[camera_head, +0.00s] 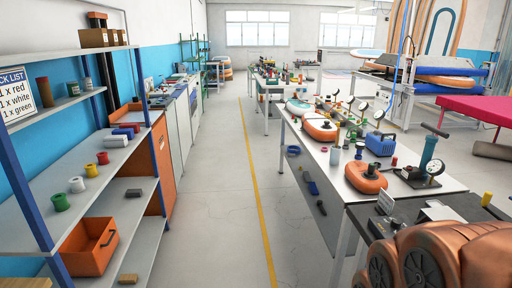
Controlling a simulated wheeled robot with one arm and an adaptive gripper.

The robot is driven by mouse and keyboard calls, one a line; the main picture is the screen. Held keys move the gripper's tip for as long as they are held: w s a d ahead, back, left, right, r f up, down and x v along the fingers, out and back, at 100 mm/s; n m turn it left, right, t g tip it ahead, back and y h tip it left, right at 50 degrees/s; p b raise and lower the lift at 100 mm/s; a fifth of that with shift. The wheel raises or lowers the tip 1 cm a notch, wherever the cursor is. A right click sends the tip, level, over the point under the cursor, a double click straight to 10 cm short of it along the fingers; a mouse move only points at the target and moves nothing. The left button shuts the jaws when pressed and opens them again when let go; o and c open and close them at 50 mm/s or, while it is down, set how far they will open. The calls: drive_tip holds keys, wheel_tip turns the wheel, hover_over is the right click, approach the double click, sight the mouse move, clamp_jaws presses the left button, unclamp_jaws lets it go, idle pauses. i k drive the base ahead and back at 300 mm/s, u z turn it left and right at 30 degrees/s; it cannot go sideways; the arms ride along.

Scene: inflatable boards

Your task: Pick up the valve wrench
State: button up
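I cannot single out the valve wrench; the small tools on the tables are too small to tell apart. The long worktable (345,188) on the right holds orange inflatable pieces, small valve parts, gauges and pumps. My gripper is not in view.
A shelf unit (100,150) on the left holds coloured spools and an orange bin (88,246). A clear aisle with a yellow line (256,180) runs between shelf and tables. Bulky orange shapes with dark discs (440,262) fill the bottom right.

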sight(319, 203)
drive_tip(key=u, duration=0.5)
drive_tip(key=i, duration=1.75)
drive_tip(key=z, duration=0.25)
drive_tip(key=i, duration=1.85)
drive_tip(key=z, duration=0.7)
